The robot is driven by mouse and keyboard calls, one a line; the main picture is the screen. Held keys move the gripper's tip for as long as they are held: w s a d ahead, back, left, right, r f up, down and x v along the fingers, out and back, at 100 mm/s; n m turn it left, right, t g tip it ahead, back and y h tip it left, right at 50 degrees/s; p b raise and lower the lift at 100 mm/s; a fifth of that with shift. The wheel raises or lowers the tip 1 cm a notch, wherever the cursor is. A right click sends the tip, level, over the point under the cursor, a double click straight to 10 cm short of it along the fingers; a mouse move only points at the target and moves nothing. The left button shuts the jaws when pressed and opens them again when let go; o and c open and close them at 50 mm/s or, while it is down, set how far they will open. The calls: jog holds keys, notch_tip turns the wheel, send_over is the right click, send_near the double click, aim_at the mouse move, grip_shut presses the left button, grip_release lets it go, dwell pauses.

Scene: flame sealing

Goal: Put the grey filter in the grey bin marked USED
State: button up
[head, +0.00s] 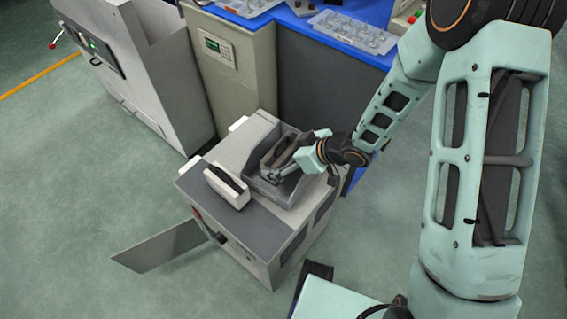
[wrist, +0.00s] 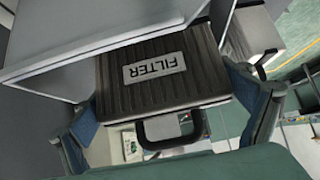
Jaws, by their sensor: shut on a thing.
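The grey filter (wrist: 160,72) is dark, ribbed and labelled FILTER, with a black handle at its lower edge in the wrist view. My gripper (wrist: 162,97) has a finger on each side of it and is shut on it. In the head view the filter (head: 279,150) shows dark at my gripper (head: 296,153), at a grey open-topped bin (head: 262,187) on the cabinet. The filter seems to be within the bin's walls; whether it touches the bottom is hidden. No USED marking can be read.
A white block with a black handle (head: 228,187) stands on the cabinet (head: 268,220), left of the bin. A flat grey door (head: 158,247) sticks out at the cabinet's left. Behind are a panelled machine (head: 222,75) and a blue bench (head: 340,62) with trays.

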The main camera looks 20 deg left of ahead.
jog(key=shift+w+f+b, duration=0.25)
jog(key=shift+f+b, duration=0.15)
jog(key=shift+f, duration=0.65)
jog(key=shift+w+f+b, duration=0.25)
jog(key=shift+f+b, duration=0.1)
jog(key=shift+f, duration=0.65)
jog(key=shift+f, duration=0.2)
jog(key=o, duration=0.9)
jog(key=shift+o, duration=0.2)
jog(key=shift+r, duration=0.1)
jog(key=shift+r, duration=0.25)
jog(key=p+v, duration=0.4)
jog(key=v, duration=0.7)
jog(key=shift+d+r, duration=0.2)
jog(key=shift+d, duration=0.15)
